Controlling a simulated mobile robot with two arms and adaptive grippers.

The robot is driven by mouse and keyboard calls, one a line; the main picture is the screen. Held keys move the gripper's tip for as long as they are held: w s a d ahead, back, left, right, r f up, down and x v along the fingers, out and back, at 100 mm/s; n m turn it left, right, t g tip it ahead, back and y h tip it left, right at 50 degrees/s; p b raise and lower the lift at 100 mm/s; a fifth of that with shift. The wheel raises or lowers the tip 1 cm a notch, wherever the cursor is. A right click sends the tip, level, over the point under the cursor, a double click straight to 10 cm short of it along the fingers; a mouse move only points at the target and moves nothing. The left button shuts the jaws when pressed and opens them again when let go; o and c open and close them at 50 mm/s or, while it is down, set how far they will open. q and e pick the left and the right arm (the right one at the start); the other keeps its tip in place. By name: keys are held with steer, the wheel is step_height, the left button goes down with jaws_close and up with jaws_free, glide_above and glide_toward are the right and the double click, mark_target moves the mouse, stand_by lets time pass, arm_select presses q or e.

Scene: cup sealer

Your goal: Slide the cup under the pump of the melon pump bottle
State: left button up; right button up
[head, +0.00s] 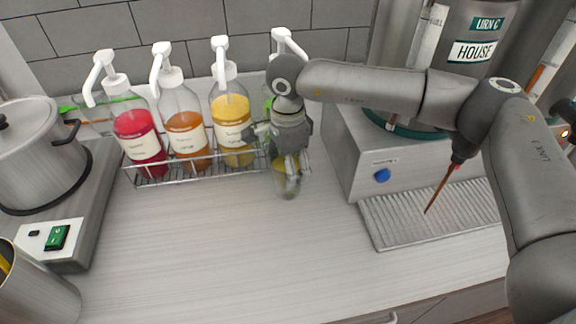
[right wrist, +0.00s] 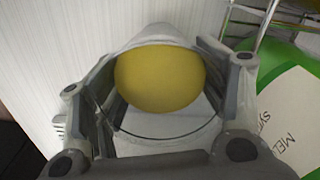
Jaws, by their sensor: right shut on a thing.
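My right gripper (head: 288,160) is shut on a clear cup (head: 287,187) at the counter, just in front of the bottle rack. In the right wrist view the cup (right wrist: 165,125) sits between both fingers, with yellow stuff inside it. The melon pump bottle (head: 285,40) is the rightmost in the rack. My gripper and wrist hide most of it, leaving its white pump top and a sliver of green showing. Its green body with a white label (right wrist: 295,105) is right of the gripper in the right wrist view. Whether the cup lies under its nozzle is hidden.
The wire rack (head: 200,171) also holds red (head: 140,135), orange (head: 184,130) and yellow (head: 232,115) pump bottles. A pot (head: 40,160) stands left. An urn (head: 485,45) and drip tray (head: 430,215) are right. The front counter is clear.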

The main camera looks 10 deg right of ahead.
steer(key=o, duration=1.4)
steer(key=shift+c, duration=0.2)
steer(key=shift+r, duration=0.1)
step_height(320, 180, up, 8)
